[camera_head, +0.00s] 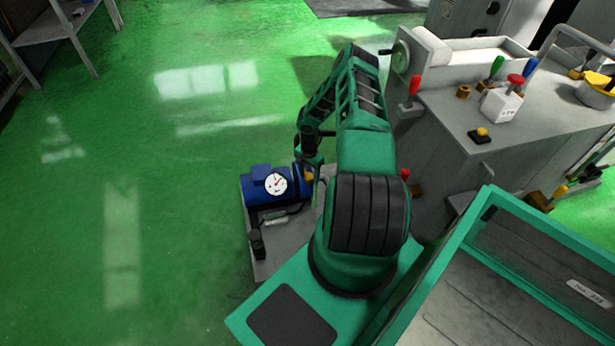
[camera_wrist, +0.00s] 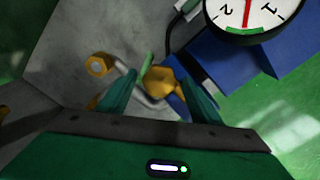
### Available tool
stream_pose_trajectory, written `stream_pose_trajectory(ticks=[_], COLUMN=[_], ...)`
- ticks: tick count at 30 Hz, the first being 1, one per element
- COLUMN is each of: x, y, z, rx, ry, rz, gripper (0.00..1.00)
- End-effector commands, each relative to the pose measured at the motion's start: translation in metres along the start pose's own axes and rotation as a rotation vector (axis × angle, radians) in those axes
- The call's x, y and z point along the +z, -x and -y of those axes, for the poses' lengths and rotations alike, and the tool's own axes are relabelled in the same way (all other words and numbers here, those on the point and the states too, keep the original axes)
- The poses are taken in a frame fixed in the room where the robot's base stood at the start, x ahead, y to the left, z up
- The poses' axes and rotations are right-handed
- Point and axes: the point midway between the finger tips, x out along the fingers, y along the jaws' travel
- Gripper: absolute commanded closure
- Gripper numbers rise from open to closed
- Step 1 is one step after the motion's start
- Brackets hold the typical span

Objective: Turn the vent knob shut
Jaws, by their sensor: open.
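A yellow faceted knob (camera_wrist: 160,80) shows in the wrist view between the two teal fingers of my gripper (camera_wrist: 160,86). My gripper is open, with one finger on each side of this knob; I cannot tell whether either touches it. A second, smaller yellow hexagonal fitting (camera_wrist: 98,65) sits at the end of a pale pipe, left of the fingers. No label shows which one is the vent knob. In the head view a yellow part (camera_head: 309,176) shows at the right end of a blue unit (camera_head: 256,190), beside my arm's end.
A round dial gauge (camera_head: 276,184) with a red needle is on the blue unit, close to my gripper's right finger in the wrist view. The unit stands on a grey base. A grey machine (camera_head: 440,140) with levers stands to the right.

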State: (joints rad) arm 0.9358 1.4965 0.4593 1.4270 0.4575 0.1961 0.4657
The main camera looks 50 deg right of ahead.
Motion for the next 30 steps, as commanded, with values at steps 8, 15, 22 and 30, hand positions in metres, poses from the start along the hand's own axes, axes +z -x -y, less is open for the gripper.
stream_pose_trajectory(ticks=[8, 15, 22, 30], x=[0.0, 0.0001, 0.0001, 0.0003], y=[0.0002, 0.0004, 0.0006, 0.0009], z=[0.0001, 0.0005, 0.0009, 0.0018], rx=[0.0, -0.001, -0.001, -0.003], ry=[0.0, -0.01, -0.092, -0.291], rz=[0.0, 0.0, 0.0, 0.0], gripper=[0.8, 0.83, 0.83, 0.83])
